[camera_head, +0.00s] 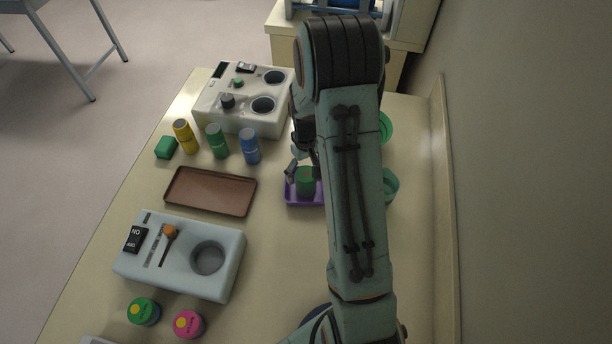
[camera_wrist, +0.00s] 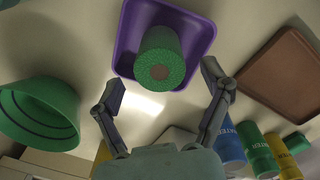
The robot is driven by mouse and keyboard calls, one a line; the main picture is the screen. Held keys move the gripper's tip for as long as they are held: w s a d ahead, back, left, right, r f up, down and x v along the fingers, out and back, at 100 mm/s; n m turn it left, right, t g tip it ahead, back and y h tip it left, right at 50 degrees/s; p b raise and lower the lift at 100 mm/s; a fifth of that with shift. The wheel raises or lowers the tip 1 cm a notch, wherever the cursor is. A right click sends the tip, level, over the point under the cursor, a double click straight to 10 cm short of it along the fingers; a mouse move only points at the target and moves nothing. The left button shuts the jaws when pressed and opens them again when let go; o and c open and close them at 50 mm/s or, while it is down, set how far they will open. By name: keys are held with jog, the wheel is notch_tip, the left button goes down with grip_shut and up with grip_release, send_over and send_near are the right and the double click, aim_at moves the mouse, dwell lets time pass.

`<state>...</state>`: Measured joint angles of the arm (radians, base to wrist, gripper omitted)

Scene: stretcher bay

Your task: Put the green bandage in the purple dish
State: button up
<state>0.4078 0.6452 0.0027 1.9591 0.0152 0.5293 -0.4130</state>
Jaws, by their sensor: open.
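The green bandage (camera_head: 306,181) is a textured green roll with a brown core end. It stands in the purple dish (camera_head: 291,200), inside its rim. In the wrist view the bandage (camera_wrist: 161,60) sits on the floor of the dish (camera_wrist: 207,33). My gripper (camera_wrist: 163,84) is open, its two fingers spread on either side of the bandage and apart from it. In the head view my gripper (camera_head: 298,163) is just above and behind the bandage. My arm hides part of the gripper and the right side of the dish there.
A brown tray (camera_head: 210,191) lies left of the dish. Yellow (camera_head: 185,137), green (camera_head: 217,142) and blue (camera_head: 250,147) bottles stand behind it. Two green bowls (camera_head: 386,127) (camera_head: 391,186) show right of my arm. A white two-hole unit (camera_head: 240,112) and a pale-blue lever unit (camera_head: 180,265) flank the area.

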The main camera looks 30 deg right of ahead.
aim_at(305, 175)
notch_tip(305, 175, up, 8)
jog(key=s+a+r, duration=0.5)
jog(key=s+a, duration=0.3)
jog(key=s, duration=0.2)
jog(key=s+a+r+n+y, duration=0.1)
jog(key=s+a+r, duration=0.4)
jog(key=s+a, duration=0.3)
jog(key=s, duration=0.2)
jog(key=shift+s+a, duration=0.15)
jog(key=shift+s, duration=0.2)
